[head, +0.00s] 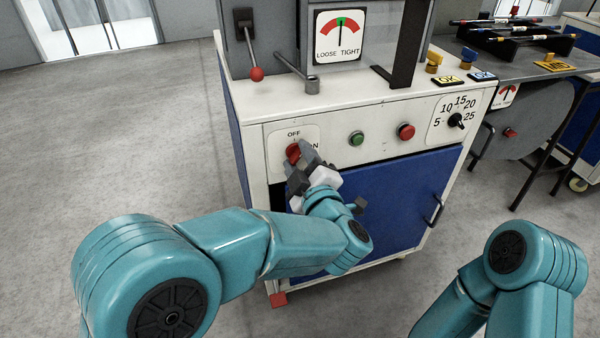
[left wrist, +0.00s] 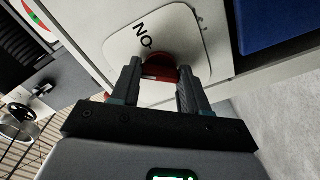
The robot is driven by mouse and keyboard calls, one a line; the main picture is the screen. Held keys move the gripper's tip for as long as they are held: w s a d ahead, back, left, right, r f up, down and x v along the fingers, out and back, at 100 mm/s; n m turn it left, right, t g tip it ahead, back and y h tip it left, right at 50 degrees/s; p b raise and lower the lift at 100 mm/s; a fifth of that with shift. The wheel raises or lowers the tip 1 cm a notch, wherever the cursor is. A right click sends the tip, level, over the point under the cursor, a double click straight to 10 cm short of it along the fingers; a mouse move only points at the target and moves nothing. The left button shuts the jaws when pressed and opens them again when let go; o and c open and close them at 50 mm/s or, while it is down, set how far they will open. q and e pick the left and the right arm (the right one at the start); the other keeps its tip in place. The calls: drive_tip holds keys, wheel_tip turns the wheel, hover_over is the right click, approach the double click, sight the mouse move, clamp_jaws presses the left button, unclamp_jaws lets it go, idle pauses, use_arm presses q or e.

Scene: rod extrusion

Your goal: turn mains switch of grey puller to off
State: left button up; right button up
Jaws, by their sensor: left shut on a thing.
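The grey puller (head: 350,90) has a white cabinet front. Its red mains switch knob (head: 292,152) sits on a white plate (head: 310,134) marked OFF above and ON to the right. My left gripper (head: 298,156) is at the knob, shut on it. In the left wrist view the red knob (left wrist: 158,68) is between the two dark fingers (left wrist: 158,82), with ON on the plate beside it. The fingers hide much of the knob, so I cannot tell which mark it points to. My right gripper is not in view; only part of my right arm shows.
A green button (head: 356,138), a red button (head: 406,131) and a dial (head: 457,120) are right of the switch. A red-tipped lever (head: 256,74) and a LOOSE/TIGHT gauge (head: 340,36) are above. A blue door (head: 385,195) is below. Open floor lies left.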

use_arm(q)
drive_tip(key=n+b, duration=0.4)
drive_tip(key=shift+f+n, duration=0.15)
drive_tip(key=shift+n, duration=0.15)
drive_tip(key=shift+n+b, duration=0.95)
drive_tip(key=shift+n, duration=0.45)
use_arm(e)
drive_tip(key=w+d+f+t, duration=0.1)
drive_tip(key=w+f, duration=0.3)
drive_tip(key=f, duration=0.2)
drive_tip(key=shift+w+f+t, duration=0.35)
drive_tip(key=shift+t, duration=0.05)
use_arm(q)
drive_tip(key=shift+r, duration=0.2)
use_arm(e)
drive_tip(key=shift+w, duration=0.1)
use_arm(q)
drive_tip(key=o, duration=1.1)
drive_tip(key=shift+c, duration=0.2)
